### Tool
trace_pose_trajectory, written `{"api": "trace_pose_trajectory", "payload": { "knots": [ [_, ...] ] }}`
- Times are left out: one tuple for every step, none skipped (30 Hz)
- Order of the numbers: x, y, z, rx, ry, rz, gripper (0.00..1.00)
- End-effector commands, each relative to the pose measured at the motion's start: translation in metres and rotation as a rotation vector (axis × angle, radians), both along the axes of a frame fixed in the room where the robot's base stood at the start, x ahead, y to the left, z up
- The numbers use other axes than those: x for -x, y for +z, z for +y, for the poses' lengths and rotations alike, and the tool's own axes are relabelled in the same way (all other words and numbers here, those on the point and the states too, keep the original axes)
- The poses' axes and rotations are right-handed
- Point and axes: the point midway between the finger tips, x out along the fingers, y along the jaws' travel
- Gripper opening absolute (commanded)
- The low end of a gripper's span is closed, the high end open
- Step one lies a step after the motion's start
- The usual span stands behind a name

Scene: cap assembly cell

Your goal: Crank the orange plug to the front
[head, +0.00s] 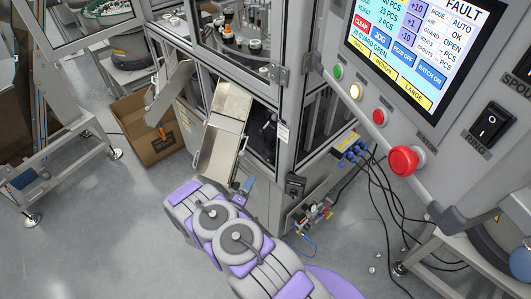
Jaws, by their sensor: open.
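The glass-fronted machine (262,18) stands at the top centre. Behind its window are several small pale and dark pieces, such as a white-topped one (255,44). My purple and grey arm reaches up from the bottom centre in front of the machine. My gripper's fingers cannot be made out.
A metal chute (222,132) slopes out of the machine's front. The cardboard box (140,118) stands on the floor beside it. A control panel (415,60) showing FAULT, with a red stop button (406,160), hangs at right. Cables trail below it. Floor at lower left is clear.

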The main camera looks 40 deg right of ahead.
Motion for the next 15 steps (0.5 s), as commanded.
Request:
{"api": "trace_pose_trajectory", "payload": {
  "knots": [
    [0.004, 0.005, 0.006, 0.009, 0.005, 0.037, 0.81],
    [0.006, 0.005, 0.008, 0.013, 0.006, 0.053, 0.81],
    [0.008, 0.005, 0.009, 0.018, 0.007, 0.069, 0.81],
    [0.008, 0.005, 0.008, 0.020, 0.005, 0.076, 0.81],
    [0.008, 0.004, 0.007, 0.020, 0.004, 0.078, 0.81],
    [0.007, 0.004, 0.004, 0.019, 0.003, 0.078, 0.81],
    [0.006, 0.004, 0.001, 0.019, 0.001, 0.077, 0.81],
    [0.005, 0.004, -0.002, 0.018, 0.001, 0.076, 0.81],
    [0.003, 0.004, -0.006, 0.018, 0.001, 0.075, 0.81],
    [0.001, 0.004, -0.010, 0.017, 0.000, 0.074, 0.81],
    [-0.001, 0.005, -0.014, 0.018, 0.000, 0.074, 0.81],
    [-0.003, 0.005, -0.020, 0.018, 0.000, 0.074, 0.81],
    [-0.006, 0.006, -0.024, 0.018, -0.001, 0.071, 0.81],
    [-0.008, 0.006, -0.028, 0.018, -0.002, 0.072, 0.81],
    [-0.011, 0.007, -0.033, 0.018, 0.000, 0.071, 0.81]
  ]
}}
